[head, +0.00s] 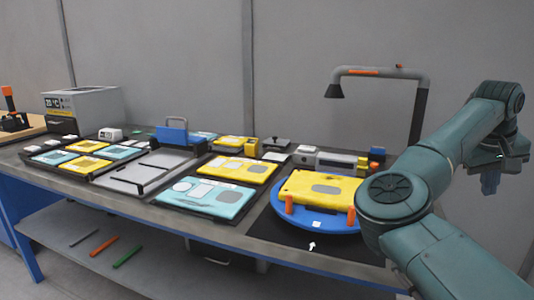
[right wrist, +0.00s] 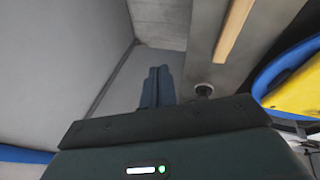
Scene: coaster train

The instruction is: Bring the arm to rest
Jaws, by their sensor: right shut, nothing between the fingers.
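My right arm comes in from the lower right in the head view and is raised and bent above the right end of the workbench (head: 165,213). My right gripper (head: 490,182) hangs at the far right, off to the right of the blue turntable and clear of the objects. Its fingers also show in the right wrist view (right wrist: 157,86), close together with nothing between them. My left gripper is not in view.
A blue round turntable (head: 335,221) with a yellow plate (head: 318,188) and orange pegs is left of my arm. A lamp (head: 381,73) stands behind it. Several yellow and cyan plates, trays and a grey box (head: 84,108) cover the bench. The air around the gripper looks free.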

